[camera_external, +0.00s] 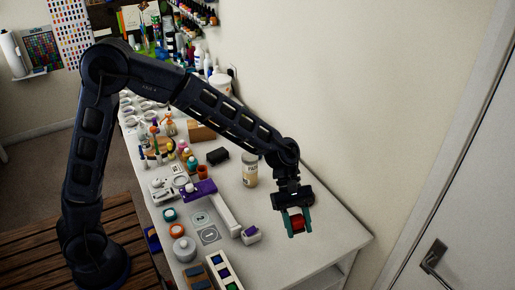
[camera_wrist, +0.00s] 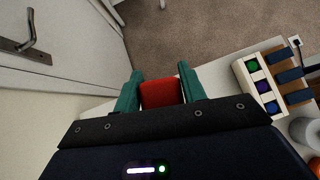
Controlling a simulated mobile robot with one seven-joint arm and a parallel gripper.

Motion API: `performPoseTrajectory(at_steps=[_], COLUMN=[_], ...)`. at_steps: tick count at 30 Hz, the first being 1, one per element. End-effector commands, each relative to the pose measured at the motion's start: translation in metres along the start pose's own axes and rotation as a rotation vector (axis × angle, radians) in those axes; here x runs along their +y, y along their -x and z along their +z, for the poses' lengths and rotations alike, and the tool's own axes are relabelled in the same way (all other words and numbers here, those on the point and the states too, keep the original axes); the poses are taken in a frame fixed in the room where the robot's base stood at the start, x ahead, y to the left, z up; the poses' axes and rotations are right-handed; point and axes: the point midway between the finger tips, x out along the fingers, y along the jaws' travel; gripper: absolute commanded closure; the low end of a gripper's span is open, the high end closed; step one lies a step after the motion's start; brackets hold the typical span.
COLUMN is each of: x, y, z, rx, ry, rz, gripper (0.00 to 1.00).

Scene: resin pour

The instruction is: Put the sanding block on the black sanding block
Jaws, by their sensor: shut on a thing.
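My gripper (camera_external: 296,229), with teal fingers, is shut on a red block, seemingly the sanding block (camera_external: 298,221). It holds the block over the right end of the white table. In the wrist view the red sanding block (camera_wrist: 160,94) sits between the two teal fingers. A small black block, apparently the black sanding block (camera_external: 217,156), lies on the table farther back and to the left of my gripper. It does not show in the wrist view.
A jar (camera_external: 250,170) stands between the black block and my arm. A purple-and-white block (camera_external: 251,235) lies left of my gripper. A white tray with coloured squares (camera_external: 225,271) is at the front edge. Bottles and cups crowd the table's far part; its right end is clear.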

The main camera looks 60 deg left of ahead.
Motion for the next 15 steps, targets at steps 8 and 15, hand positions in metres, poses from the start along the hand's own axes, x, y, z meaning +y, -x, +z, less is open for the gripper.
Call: performPoseTrajectory(at_steps=[8,15], x=[0.0,0.012], y=[0.008,0.041], z=[0.007,-0.021], rx=[0.0,0.001], ry=[0.002,0.051], rz=[0.0,0.05], gripper=[0.81,0.81])
